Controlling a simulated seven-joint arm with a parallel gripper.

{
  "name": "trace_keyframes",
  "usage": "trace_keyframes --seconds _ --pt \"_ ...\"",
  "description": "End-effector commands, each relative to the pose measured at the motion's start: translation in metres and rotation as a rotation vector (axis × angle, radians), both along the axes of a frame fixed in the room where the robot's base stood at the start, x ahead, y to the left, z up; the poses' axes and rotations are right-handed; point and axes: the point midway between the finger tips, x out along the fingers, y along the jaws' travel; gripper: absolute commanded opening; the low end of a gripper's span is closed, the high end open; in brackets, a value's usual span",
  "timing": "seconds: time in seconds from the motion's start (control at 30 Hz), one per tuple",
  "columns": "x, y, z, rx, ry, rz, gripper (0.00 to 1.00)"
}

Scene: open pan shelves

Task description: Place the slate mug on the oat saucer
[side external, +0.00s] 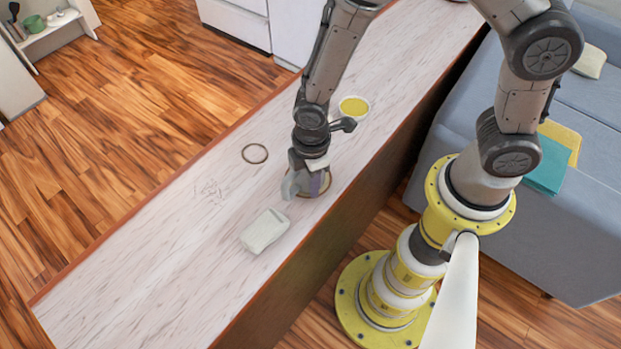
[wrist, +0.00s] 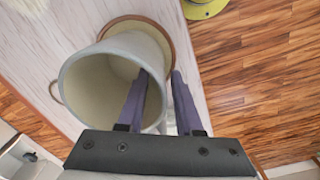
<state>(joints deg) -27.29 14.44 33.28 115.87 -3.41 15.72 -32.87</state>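The slate mug (side external: 292,186) is grey with a cream inside. It stands upright over a brown-rimmed pale saucer (side external: 327,186), which I take for the oat saucer. In the wrist view the mug (wrist: 112,75) fills the middle, with the saucer's rim (wrist: 187,80) showing behind and right of it. My gripper (side external: 312,180) is at the mug's right side. In the wrist view my gripper (wrist: 161,72) has one finger inside the mug and one outside, with its wall between them and a visible gap. The mug's base is hidden, so its exact contact with the saucer is unclear.
A small dark-rimmed round dish (side external: 255,153) lies to the left. A yellow-filled bowl (side external: 353,107) stands farther back, and a pale block-like dish (side external: 265,230) is nearer the front. The counter's front-left part (side external: 130,285) is clear.

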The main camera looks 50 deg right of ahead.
Motion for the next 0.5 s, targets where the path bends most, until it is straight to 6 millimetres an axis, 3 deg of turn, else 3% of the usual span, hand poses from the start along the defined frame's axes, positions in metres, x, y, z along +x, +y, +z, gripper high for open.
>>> trace_keyframes --seconds 0.33,0.5 --pt "0.0 0.0 0.005 0.0 -0.001 0.0 0.34" --pt "0.001 0.001 0.029 0.004 -0.006 -0.001 0.34"
